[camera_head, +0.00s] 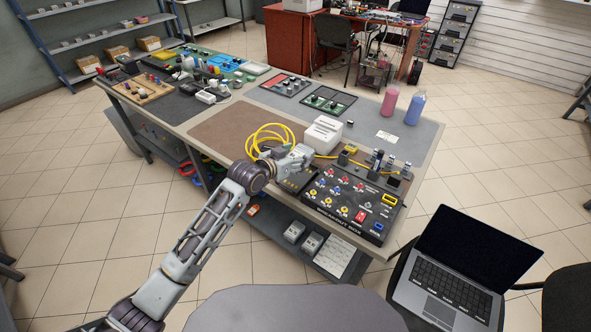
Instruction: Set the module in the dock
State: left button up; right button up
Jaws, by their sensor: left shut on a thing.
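The black dock panel (352,205) lies at the near right of the workbench, with red, blue and yellow fittings on top and lettering on its front edge. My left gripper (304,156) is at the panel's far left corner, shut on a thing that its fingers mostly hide. A small dark block (297,183) with yellowish marks is just below the gripper, beside the panel's left edge. A white slotted box (322,134) stands right behind the gripper. I cannot tell which of these is the module. My right gripper is not in view.
A coiled yellow hose (262,141) lies left of the gripper and runs behind it toward dark fittings (378,160) at the panel's back. Pink (389,102) and blue (415,108) bottles stand farther back. A brown mat (225,132) has bare room. A laptop (455,270) is at front right.

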pick_arm(q)
jog(key=shift+f, duration=2.85)
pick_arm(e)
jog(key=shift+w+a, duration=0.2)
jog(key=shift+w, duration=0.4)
pick_arm(q)
jog(key=shift+f, duration=0.1)
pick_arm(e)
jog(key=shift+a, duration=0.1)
